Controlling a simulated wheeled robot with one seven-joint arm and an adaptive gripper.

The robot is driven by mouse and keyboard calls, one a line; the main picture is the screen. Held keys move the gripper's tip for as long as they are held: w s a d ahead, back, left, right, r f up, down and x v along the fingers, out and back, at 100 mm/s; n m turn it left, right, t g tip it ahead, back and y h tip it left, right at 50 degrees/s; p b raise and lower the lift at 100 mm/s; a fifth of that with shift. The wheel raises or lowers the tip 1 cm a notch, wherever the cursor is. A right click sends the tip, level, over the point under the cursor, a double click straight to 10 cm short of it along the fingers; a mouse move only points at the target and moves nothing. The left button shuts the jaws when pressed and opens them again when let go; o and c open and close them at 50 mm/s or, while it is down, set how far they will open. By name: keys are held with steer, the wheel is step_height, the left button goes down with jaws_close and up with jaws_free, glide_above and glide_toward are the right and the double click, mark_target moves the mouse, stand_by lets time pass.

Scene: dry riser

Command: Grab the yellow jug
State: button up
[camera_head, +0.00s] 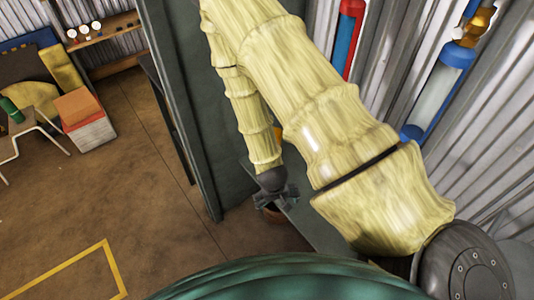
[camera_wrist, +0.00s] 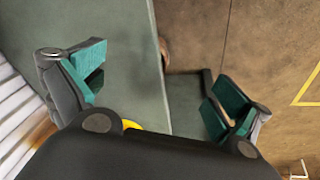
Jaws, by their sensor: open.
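My gripper (camera_wrist: 158,88) is open, with its two teal-padded fingers wide apart and nothing between them but the grey-green surface and floor beyond. In the head view my gripper (camera_head: 275,194) hangs at the end of my arm, over a grey-green shelf or bench. A curved yellow piece (camera_wrist: 131,125) shows at the lower edge of the wrist view, mostly hidden behind my gripper's body; it may be the yellow jug. In the head view a small yellow-orange patch (camera_head: 278,133) shows between my arm links. Whether it is the jug I cannot tell.
The grey-green bench top (camera_head: 312,218) stands beside a tall dark green panel (camera_head: 183,100). A brown rounded object (camera_head: 274,214) sits just below my gripper. Red and blue cylinders (camera_head: 346,38) stand against the corrugated wall. Open brown floor (camera_head: 130,190) lies to the left.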

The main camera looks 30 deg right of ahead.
steer(key=w+d+r+m+t+h+b, duration=0.1)
steer(key=w+d+r+m+b, duration=0.2)
steer(key=w+d+r, duration=0.5)
steer(key=w+d+r+m+t+b, duration=0.1)
steer(key=w+r+m+b, duration=0.2)
steer(key=w, duration=1)
steer(key=shift+s+d+x, duration=0.1)
steer(key=shift+s+x, duration=0.05)
steer(key=shift+x, duration=1.6)
steer(key=shift+s+d+x, duration=0.1)
steer(key=shift+s+x, duration=0.05)
steer(key=shift+x, duration=1.6)
steer(key=shift+s+d+x, duration=0.1)
steer(key=shift+x, duration=1.65)
steer(key=c, duration=1.1)
steer(key=shift+o, duration=0.2)
